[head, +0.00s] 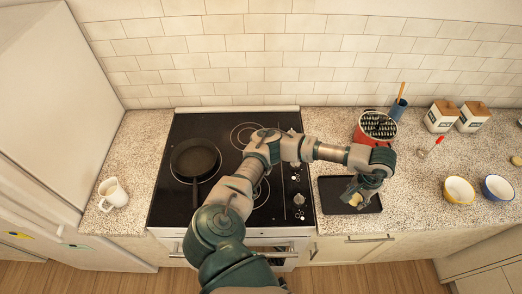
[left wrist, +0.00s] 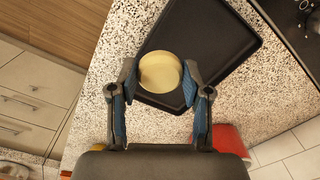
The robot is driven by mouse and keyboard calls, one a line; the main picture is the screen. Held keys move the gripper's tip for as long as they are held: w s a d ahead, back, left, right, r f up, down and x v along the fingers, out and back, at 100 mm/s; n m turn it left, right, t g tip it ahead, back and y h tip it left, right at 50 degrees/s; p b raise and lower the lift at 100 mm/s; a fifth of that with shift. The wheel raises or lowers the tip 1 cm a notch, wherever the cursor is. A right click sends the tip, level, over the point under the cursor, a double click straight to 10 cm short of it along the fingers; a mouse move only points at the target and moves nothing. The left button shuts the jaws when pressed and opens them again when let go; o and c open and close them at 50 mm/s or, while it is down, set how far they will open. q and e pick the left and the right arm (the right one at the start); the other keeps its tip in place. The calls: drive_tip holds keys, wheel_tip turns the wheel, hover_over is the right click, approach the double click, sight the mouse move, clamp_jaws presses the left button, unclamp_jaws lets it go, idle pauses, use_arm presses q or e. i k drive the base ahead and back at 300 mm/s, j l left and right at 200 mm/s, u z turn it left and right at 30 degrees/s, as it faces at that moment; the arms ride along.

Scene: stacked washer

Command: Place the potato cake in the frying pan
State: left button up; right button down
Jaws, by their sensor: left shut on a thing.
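The pale yellow round potato cake (left wrist: 160,72) is between the two fingers of my left gripper (left wrist: 160,82) in the left wrist view, and the fingers are shut on it. In the head view my left gripper (head: 358,194) is over the dark tray (head: 331,187) on the counter right of the stove. The tray also shows in the left wrist view (left wrist: 216,38). I cannot tell whether the cake still touches the tray. The black frying pan (head: 194,160) sits empty on the left side of the stove, handle toward me. My right gripper is not in view.
A red pot (head: 361,135) with a patterned top stands behind the tray. A white mug (head: 113,193) is left of the stove; bowls (head: 459,190) and canisters (head: 442,117) are at right.

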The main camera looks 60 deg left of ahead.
sight(196, 166)
drive_tip(key=j+u, duration=0.1)
drive_tip(key=u, duration=1.3)
